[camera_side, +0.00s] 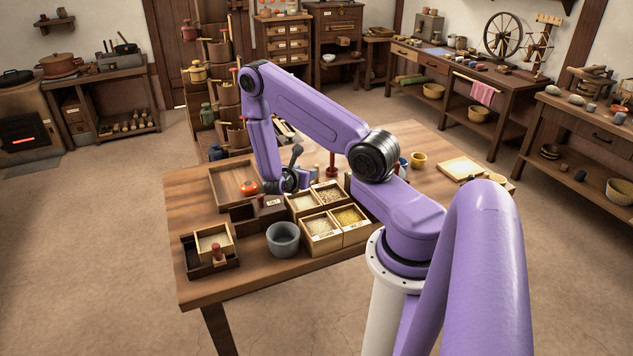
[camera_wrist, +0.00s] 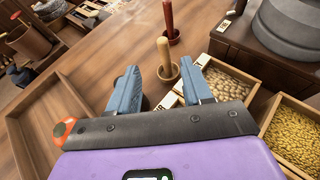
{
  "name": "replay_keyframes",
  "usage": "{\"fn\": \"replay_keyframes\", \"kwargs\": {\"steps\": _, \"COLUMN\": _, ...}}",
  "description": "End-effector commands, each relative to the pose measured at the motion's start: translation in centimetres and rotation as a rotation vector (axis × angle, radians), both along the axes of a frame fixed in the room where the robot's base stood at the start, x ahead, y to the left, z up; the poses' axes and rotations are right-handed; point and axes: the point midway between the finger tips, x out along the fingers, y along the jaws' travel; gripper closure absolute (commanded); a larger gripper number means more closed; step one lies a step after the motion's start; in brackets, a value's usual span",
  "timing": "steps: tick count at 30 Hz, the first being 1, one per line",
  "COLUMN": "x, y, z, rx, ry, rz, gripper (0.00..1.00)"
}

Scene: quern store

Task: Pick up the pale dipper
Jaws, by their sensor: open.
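The pale dipper (camera_wrist: 163,52) has a light wooden handle and a small round cup. In the wrist view it stands upright, ahead of and between the two blue fingers of my gripper (camera_wrist: 160,68). The fingers are apart, with nothing held. I cannot tell from this view how far the handle is from the fingertips. A dark red dipper (camera_wrist: 170,20) stands just beyond it; in the side view the red dipper (camera_side: 332,167) shows right of my gripper (camera_side: 291,182).
Grain boxes (camera_side: 322,228) sit close to my gripper, with a grey mortar (camera_side: 283,238) in front. A dark grey stone (camera_wrist: 298,25) stands at the wrist view's upper right.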

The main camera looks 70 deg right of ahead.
Motion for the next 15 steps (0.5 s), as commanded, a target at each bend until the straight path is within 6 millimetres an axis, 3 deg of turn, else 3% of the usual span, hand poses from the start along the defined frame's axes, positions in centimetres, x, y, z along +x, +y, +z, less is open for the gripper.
{"fn": "replay_keyframes", "kwargs": {"steps": 6, "x": -0.1, "y": -3.5, "z": -1.4, "rx": -0.001, "ry": -0.001, "rz": -0.004, "gripper": 0.5}}
{"fn": "replay_keyframes", "kwargs": {"steps": 15, "x": -0.2, "y": -5.4, "z": -2.3, "rx": 0.0, "ry": 0.001, "rz": -0.002, "gripper": 0.5}}
